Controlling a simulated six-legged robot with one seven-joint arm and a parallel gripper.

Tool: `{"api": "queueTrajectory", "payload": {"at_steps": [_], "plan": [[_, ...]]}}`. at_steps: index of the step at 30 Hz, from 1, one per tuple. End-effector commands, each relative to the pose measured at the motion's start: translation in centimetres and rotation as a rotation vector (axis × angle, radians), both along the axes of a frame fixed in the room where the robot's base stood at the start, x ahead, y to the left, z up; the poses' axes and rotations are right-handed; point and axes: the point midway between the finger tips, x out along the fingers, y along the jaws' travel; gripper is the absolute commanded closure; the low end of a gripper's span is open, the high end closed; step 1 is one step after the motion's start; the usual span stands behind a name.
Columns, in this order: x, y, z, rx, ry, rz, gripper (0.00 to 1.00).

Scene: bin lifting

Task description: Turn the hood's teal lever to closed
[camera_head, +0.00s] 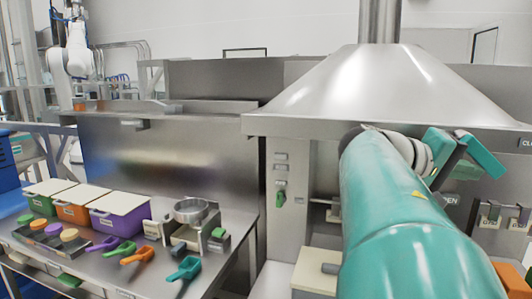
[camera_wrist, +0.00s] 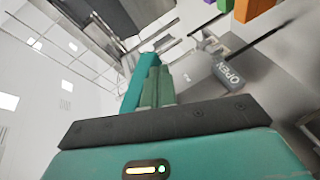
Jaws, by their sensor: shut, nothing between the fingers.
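The lever, a bright teal bar (camera_head: 482,154), shows slanted at the right, under the hood's (camera_head: 380,85) front edge. It also shows in the wrist view (camera_wrist: 132,85), beside my fingers. My gripper (camera_head: 466,172) is at the lever's left and below it in the head view. In the wrist view its dark green fingers (camera_wrist: 155,88) are together, with nothing between them. I cannot tell whether they touch the lever. A partly cut-off label (camera_head: 526,143) reading "CLO" is at the right edge.
On the left bench stand lidded green, orange and purple bins (camera_head: 120,213), several coloured scoops (camera_head: 138,255) and a metal bowl (camera_head: 190,209) on a stand. A panel with a green switch (camera_head: 281,196) is left of my arm. A pale box (camera_head: 314,272) is low in front.

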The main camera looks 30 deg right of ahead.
Motion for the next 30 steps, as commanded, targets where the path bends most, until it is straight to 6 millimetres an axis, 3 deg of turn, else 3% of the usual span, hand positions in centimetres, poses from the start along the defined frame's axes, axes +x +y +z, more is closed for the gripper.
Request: {"api": "queueTrajectory", "payload": {"at_steps": [17, 30], "plan": [[-0.9, -1.7, 0.1, -0.376, 0.380, -0.002, 1.00], [-1.9, -2.3, 0.7, -0.374, 0.373, -0.001, 1.00]]}}
